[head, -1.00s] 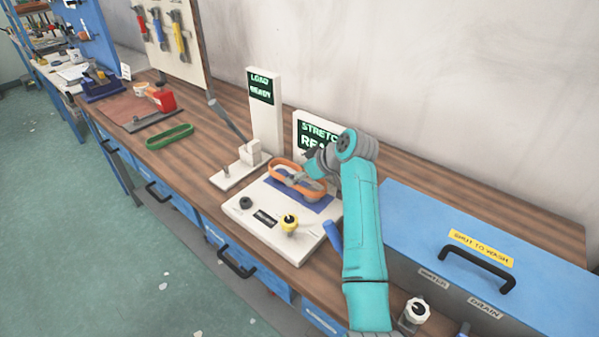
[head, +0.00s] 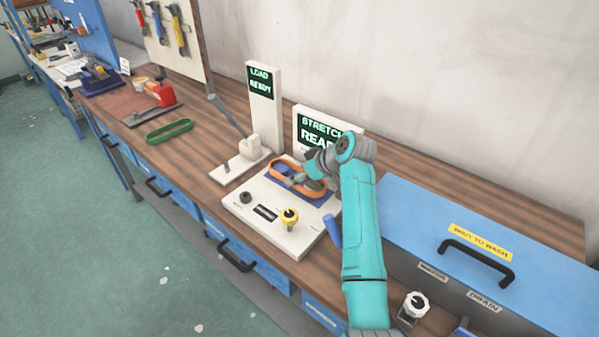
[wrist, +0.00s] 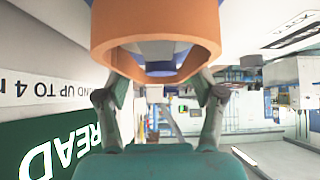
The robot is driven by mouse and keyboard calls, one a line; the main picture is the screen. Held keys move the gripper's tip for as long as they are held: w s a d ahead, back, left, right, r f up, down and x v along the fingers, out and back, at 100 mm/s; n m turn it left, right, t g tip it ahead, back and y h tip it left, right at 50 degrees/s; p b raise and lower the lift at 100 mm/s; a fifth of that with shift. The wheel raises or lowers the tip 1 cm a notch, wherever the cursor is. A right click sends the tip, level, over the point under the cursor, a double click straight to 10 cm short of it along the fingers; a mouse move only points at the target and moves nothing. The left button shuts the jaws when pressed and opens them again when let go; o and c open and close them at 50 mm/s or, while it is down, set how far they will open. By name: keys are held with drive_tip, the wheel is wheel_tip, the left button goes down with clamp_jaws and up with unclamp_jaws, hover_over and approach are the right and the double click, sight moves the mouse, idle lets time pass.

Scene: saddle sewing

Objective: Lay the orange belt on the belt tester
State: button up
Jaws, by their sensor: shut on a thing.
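The orange belt (head: 283,183) is a closed loop, lying level over the blue pad (head: 307,201) of the white belt tester (head: 262,228). I cannot tell whether it touches the pad. My gripper (head: 303,180) is shut on the belt from the right side. In the wrist view the orange belt (wrist: 156,58) fills the top centre, with my gripper's fingers (wrist: 160,88) on either side below it. The tester's sign reading STRETCH READY (head: 322,133) stands behind, partly hidden by my arm.
A white LOAD READY post (head: 262,125) with a lever stands left of the tester. A green belt (head: 169,132) lies farther left. A blue box (head: 450,225) with a handle stands right.

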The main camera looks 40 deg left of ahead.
drive_tip(key=shift+f, duration=0.6)
drive_tip(key=o, duration=1.2)
drive_tip(key=shift+o, duration=0.2)
wheel_tip(320, 180, up, 10)
